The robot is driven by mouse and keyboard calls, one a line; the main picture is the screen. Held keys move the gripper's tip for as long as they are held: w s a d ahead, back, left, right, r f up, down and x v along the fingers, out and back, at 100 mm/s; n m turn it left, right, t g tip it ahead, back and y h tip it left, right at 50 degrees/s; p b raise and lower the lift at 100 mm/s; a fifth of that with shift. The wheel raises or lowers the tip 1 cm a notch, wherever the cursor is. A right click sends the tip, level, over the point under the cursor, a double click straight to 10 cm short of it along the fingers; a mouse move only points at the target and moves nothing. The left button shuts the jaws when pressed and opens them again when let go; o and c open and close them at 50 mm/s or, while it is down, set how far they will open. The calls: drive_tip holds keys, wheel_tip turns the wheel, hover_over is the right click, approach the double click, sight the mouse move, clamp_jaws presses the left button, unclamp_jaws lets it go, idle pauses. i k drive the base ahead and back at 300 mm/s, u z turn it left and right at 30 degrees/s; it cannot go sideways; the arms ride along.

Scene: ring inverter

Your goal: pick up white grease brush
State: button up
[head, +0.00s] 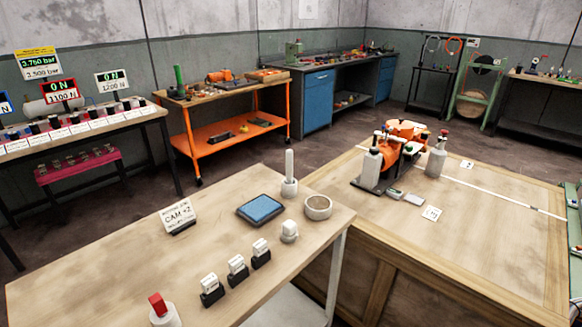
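A slim white upright stick (289,164) stands in a small white round holder (289,189) at the back right of the near wooden table (105,262). It looks like the white grease brush; its lower end is hidden in the holder, so I cannot see bristles. A blue-topped dark pad (262,208) lies just left of and nearer than the holder, and an open pale ring-shaped dish (318,206) sits to its right. My gripper is not in view, and nothing is seen touching the stick.
Three white blocks in black stands (237,269), a small white knob (289,231), a red-topped white cylinder (163,308) and a CAM +2 sign (179,216) stand on the table. A larger bench (480,235) with an orange device (402,137) adjoins at right. The table's left part is clear.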

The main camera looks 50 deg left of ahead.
sight(289, 160)
drive_tip(key=u, duration=0.5)
drive_tip(key=i, duration=0.85)
drive_tip(key=u, duration=1.35)
drive_tip(key=i, duration=0.5)
drive_tip(key=u, duration=0.4)
